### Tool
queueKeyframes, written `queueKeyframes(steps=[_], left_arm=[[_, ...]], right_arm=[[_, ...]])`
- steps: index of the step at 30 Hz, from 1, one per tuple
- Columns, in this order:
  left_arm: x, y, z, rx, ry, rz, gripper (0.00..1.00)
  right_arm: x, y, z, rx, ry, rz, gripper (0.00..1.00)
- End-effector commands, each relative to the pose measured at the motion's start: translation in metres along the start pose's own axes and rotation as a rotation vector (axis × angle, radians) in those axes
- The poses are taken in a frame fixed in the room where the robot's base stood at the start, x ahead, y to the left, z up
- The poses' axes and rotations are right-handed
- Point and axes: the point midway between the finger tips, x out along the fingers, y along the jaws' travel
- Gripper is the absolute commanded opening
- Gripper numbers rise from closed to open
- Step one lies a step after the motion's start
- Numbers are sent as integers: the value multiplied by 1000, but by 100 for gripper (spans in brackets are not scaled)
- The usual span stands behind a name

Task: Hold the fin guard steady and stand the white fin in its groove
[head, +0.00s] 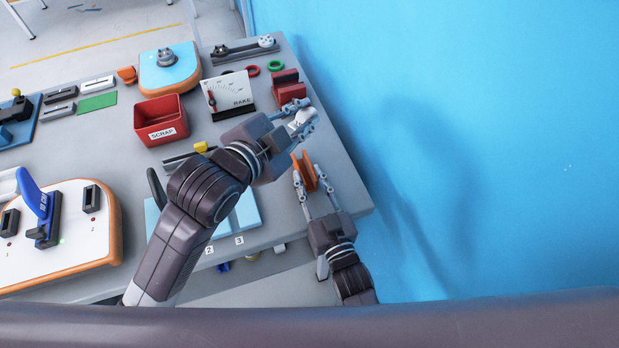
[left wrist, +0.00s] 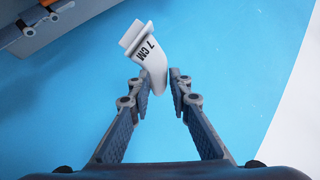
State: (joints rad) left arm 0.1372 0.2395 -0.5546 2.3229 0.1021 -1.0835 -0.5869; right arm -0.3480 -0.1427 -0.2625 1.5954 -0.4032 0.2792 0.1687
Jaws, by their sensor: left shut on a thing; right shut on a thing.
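The white fin (left wrist: 150,58) is marked "7 CM" and is held between the fingertips of my left gripper (left wrist: 160,82) in the left wrist view. Its square base points up and left in that view. In the head view the fin (head: 302,118) is a small white shape, partly hidden by the fingers of my left gripper (head: 298,122). The orange fin guard (head: 305,168) is near the table's right edge, with its slot running lengthwise. My right gripper (head: 312,184) is shut on the guard from the near side. The fin is apart from the guard, farther back.
A red block holder (head: 288,88) stands just beyond my left gripper. A white gauge (head: 228,92) and a red scrap bin (head: 161,119) are to its left. The blue wall (head: 470,140) is close on the right. A light-blue board (head: 245,211) lies partly under my left arm.

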Motion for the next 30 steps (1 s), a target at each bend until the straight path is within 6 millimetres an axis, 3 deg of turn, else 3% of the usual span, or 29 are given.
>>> queueKeyframes(steps=[3, 8, 20, 30], left_arm=[[0, 0, 0, 0, 0, 0, 0], [2, 5, 4, 11, 14, 15, 0], [11, 39, 25, 133, 217, 149, 0], [5, 35, 34, 214, 348, 212, 0]], right_arm=[[0, 0, 0, 0, 0, 0, 4], [0, 0, 0, 0, 0, 0, 4], [0, 0, 0, 0, 0, 0, 4], [0, 0, 0, 0, 0, 0, 4]])
